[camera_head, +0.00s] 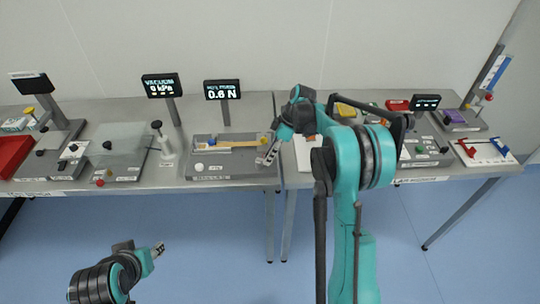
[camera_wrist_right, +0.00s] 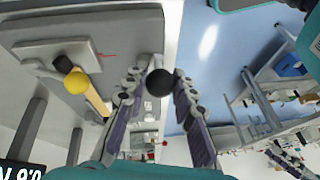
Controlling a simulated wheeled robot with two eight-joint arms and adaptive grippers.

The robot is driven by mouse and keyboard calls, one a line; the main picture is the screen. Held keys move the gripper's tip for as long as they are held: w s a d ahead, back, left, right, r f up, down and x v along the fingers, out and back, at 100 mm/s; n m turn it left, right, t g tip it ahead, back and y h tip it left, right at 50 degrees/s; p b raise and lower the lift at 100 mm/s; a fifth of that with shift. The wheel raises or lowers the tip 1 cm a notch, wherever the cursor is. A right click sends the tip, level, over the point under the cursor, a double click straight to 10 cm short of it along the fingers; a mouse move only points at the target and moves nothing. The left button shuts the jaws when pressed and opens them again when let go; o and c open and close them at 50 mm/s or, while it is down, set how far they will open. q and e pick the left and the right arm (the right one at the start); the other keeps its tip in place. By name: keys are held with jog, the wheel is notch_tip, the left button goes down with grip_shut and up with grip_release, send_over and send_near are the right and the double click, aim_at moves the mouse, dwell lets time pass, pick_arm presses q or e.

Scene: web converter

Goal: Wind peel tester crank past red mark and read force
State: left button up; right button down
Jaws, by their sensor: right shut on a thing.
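The peel tester (camera_head: 235,171) is a grey plate on the bench with a yellow strip (camera_head: 238,140) along it. Its display (camera_head: 222,90) reads 0.6 N. My right gripper (camera_head: 268,158) is at the tester's right end. In the right wrist view, the black crank knob (camera_wrist_right: 160,82) sits between the fingertips of my right gripper (camera_wrist_right: 158,88), which is shut on it. A thin red mark (camera_wrist_right: 106,55) shows on the grey plate there, apart from the knob. The crank's arm is mostly hidden. My left gripper (camera_head: 156,250) is low over the floor, away from the bench.
A vacuum display (camera_head: 162,86) and a clear-lidded station (camera_head: 120,150) stand left of the tester. A red tray (camera_head: 12,156) is at far left. The floor before the bench is clear.

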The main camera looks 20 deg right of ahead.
jog(key=c, duration=1.3)
grip_release()
jog(key=shift+o, duration=0.2)
jog(key=v, duration=1.2)
jog(key=s+a+r+m+t+h+b, duration=0.1)
jog(key=s+a+m+h, duration=0.2)
jog(key=s, duration=0.4)
jog(key=s+a+m+t+b, duration=0.2)
jog(key=s+a+m, duration=0.15)
jog(key=s, duration=0.25)
jog(key=s+a+f+m+t+h+b, duration=0.2)
jog(key=s+f, duration=0.6)
jog(key=s, duration=0.6)
jog(key=a+m+t, duration=0.1)
jog(key=m+t, duration=0.1)
jog(key=m, duration=0.1)
jog(key=shift+f+m, duration=0.3)
jog(key=shift+m, duration=0.05)
